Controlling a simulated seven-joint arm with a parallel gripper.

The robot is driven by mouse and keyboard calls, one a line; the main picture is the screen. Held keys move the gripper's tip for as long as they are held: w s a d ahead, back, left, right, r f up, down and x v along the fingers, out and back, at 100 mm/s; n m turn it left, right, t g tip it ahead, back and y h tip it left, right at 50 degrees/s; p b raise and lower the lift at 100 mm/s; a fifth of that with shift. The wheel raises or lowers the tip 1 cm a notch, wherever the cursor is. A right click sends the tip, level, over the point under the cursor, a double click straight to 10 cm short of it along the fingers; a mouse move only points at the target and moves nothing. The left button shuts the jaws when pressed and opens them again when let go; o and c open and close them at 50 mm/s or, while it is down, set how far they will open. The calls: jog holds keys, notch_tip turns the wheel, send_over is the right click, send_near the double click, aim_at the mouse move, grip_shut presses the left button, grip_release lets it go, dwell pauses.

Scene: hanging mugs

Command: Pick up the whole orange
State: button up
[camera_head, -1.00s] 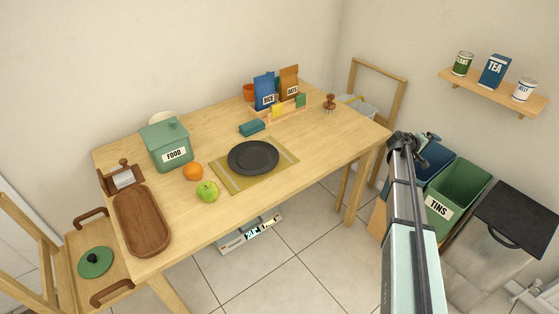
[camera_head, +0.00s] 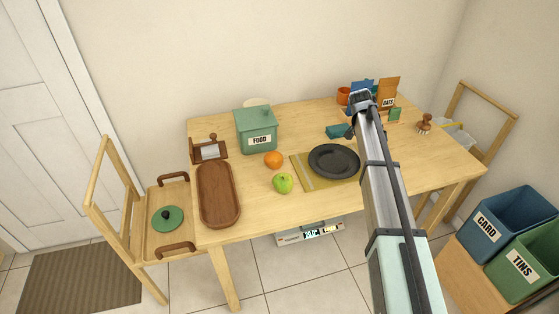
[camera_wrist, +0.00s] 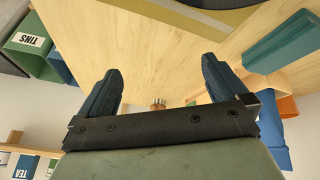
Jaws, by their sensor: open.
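The whole orange (camera_head: 273,160) sits on the wooden table, between the green FOOD box and the green apple. It does not show in the wrist view. My gripper (camera_wrist: 160,82) is open and empty, its two dark blue fingers apart. In the head view my arm reaches over the right part of the table, past the dark plate, well to the right of the orange. The fingers are hard to make out there.
The FOOD box (camera_head: 257,130) stands behind the orange, and the apple (camera_head: 283,183) lies in front. A dark plate (camera_head: 334,161) on a yellow mat (camera_head: 305,178) is to the right. A brown wooden tray (camera_head: 218,195) lies left. A teal block (camera_wrist: 283,41) shows in the wrist view.

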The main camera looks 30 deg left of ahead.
jog(key=s+a+r+m+g+y, duration=0.1)
jog(key=s+a, duration=0.3)
jog(key=a, duration=0.4)
jog(key=s+a+r+g+y, duration=0.1)
jog(key=s+a+r, duration=0.1)
jog(key=s+a, duration=0.45)
notch_tip(320, 180, up, 3)
jog(key=m+g+y, duration=0.1)
jog(key=g, duration=0.1)
send_over(273, 154)
notch_tip(273, 154, down, 14)
jog(key=shift+a+r, duration=0.1)
jog(key=c, duration=1.1)
jog(key=shift+c, duration=0.2)
jog(key=shift+r, duration=0.1)
